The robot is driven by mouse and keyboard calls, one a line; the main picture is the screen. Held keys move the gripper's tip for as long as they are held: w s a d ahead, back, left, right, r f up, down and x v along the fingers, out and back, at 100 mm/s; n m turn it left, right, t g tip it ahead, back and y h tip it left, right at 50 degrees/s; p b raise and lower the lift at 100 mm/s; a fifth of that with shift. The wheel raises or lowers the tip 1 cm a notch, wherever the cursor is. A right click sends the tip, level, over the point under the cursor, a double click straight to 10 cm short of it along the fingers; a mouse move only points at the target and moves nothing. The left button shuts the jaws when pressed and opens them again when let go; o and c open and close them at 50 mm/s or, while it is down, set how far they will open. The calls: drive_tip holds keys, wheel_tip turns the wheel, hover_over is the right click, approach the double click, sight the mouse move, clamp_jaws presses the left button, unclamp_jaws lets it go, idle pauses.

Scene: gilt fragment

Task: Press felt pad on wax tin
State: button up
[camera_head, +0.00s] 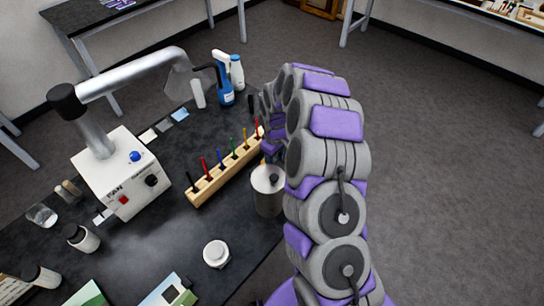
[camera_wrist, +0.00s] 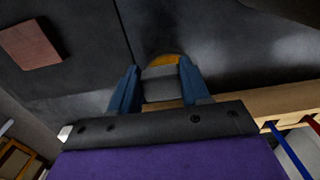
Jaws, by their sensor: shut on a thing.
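In the wrist view, my gripper (camera_wrist: 160,78) has its blue fingers closed on a small grey block (camera_wrist: 160,90), which appears to be the felt pad. Just beyond the block, the rounded top of an orange-gold thing (camera_wrist: 164,59) shows on the dark bench; it may be the wax tin. The block hides its lower part, and I cannot tell whether the two touch. In the head view, my arm hides the gripper and the block, and I cannot make out the wax tin.
A wooden rack (camera_head: 226,170) with several coloured tools stands beside my arm; its edge shows in the wrist view (camera_wrist: 270,103). A grey canister (camera_head: 268,192) is close to the arm. A white jar (camera_head: 216,253) and a white machine (camera_head: 122,178) stand left. A reddish-brown block (camera_wrist: 31,43) lies apart.

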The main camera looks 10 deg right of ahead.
drive_tip(key=shift+a, duration=1)
drive_tip(key=shift+d+f, duration=0.2)
drive_tip(key=shift+d, duration=0.6)
drive_tip(key=shift+a+f, duration=0.2)
drive_tip(key=shift+a, duration=0.4)
drive_tip(key=shift+d, duration=0.45)
drive_tip(key=shift+a+f, duration=0.1)
drive_tip(key=shift+a, duration=0.2)
drive_tip(key=shift+d+r+p, duration=0.1)
drive_tip(key=shift+r+p, duration=1)
drive_tip(key=shift+r, duration=2.45)
